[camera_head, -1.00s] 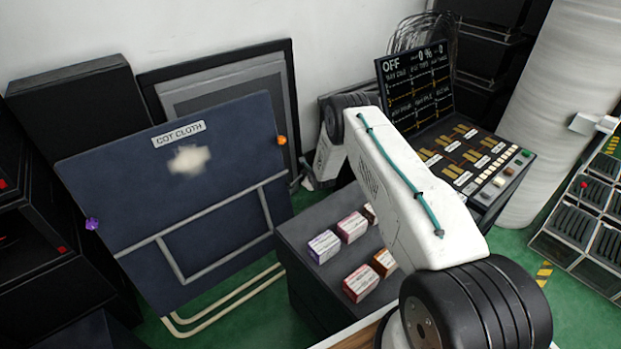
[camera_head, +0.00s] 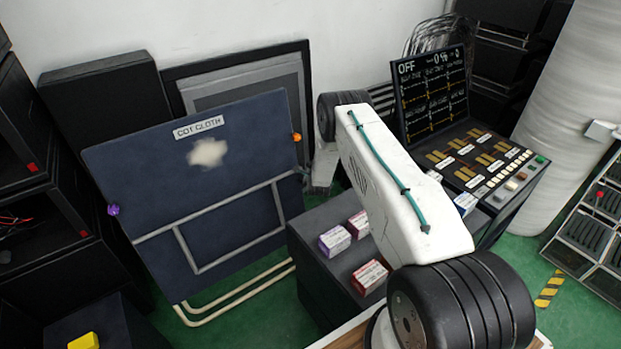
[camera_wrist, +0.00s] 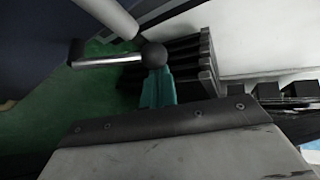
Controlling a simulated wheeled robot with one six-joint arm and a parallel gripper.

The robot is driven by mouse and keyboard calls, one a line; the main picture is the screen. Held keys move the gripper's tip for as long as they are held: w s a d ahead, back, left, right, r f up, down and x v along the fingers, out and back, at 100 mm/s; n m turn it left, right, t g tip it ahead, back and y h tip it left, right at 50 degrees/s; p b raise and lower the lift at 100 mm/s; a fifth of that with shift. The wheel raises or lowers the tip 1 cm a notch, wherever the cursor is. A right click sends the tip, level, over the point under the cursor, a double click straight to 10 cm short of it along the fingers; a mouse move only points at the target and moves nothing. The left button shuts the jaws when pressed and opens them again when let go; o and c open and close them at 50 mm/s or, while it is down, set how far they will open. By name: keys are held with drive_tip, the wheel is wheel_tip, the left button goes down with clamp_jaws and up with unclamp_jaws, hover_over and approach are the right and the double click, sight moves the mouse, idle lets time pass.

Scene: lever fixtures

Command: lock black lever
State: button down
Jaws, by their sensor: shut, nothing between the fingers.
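In the wrist view, a lever with a shiny metal rod (camera_wrist: 108,61) and a round black knob (camera_wrist: 153,55) is just beyond my gripper. My gripper (camera_wrist: 157,76) shows as teal fingers, shut and empty, with the tips close to the knob. I cannot tell whether they touch it. The rod runs left from the knob to a dark end piece. In the head view, my white arm reaches toward the right edge of the blue cot cloth board (camera_head: 205,200).
The board has an orange knob (camera_head: 296,137) on its right edge and a purple knob (camera_head: 113,210) on its left. A dark cabinet (camera_head: 310,255) with small boxes stands under my arm. A control console (camera_head: 480,160) reading OFF is behind right. Green floor shows between them.

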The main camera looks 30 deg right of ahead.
drive_tip(key=shift+n+t, duration=0.3)
drive_tip(key=shift+n, duration=0.5)
drive_tip(key=shift+a+r, duration=0.3)
drive_tip(key=shift+a, duration=0.4)
drive_tip(key=shift+a+r, duration=0.25)
drive_tip(key=shift+a, duration=0.45)
drive_tip(key=shift+a+r, duration=0.3)
drive_tip(key=shift+a, duration=0.4)
drive_tip(key=shift+a, duration=0.15)
